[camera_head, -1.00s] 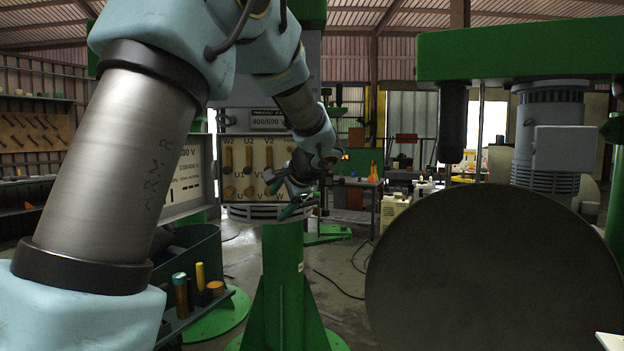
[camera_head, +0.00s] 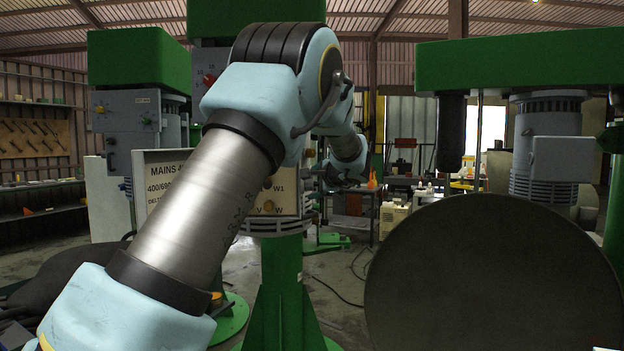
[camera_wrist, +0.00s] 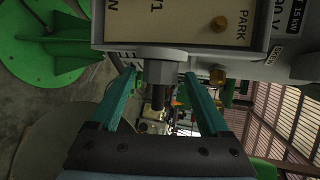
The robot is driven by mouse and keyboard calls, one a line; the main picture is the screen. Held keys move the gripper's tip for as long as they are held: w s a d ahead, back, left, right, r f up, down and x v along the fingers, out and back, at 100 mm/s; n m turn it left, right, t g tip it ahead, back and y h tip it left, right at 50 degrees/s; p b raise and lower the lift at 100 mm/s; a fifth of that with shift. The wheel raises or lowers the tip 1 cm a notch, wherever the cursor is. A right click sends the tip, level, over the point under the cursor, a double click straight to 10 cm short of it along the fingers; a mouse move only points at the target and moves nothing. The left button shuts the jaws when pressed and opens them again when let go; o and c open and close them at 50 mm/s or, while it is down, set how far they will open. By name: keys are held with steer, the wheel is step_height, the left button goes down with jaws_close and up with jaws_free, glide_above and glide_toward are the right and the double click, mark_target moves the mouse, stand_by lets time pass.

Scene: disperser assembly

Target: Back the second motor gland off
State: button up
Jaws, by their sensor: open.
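In the wrist view a grey hexagonal gland (camera_wrist: 162,72) with a dark stub sticks out of the side of the motor's terminal box (camera_wrist: 180,22). My gripper (camera_wrist: 160,76) has its two teal fingers spread, one on each side of this gland. Gaps show between the fingers and the gland. The frames do not show which is the second gland. In the head view the box (camera_head: 288,203) is mostly hidden by my arm, and the fingers cannot be made out.
A green pedestal (camera_head: 282,290) stands below the motor. A mains sign (camera_head: 160,185) stands left of the box. A large dark disc (camera_head: 490,275) fills the right foreground, near another green-topped machine (camera_head: 520,55). The wrist view shows a green base (camera_wrist: 40,50) at upper left.

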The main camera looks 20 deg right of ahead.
steer(key=shift+w+a+f, duration=0.1)
steer(key=shift+w+f, duration=0.1)
steer(key=shift+w, duration=0.4)
jaws_close()
stand_by(0.3)
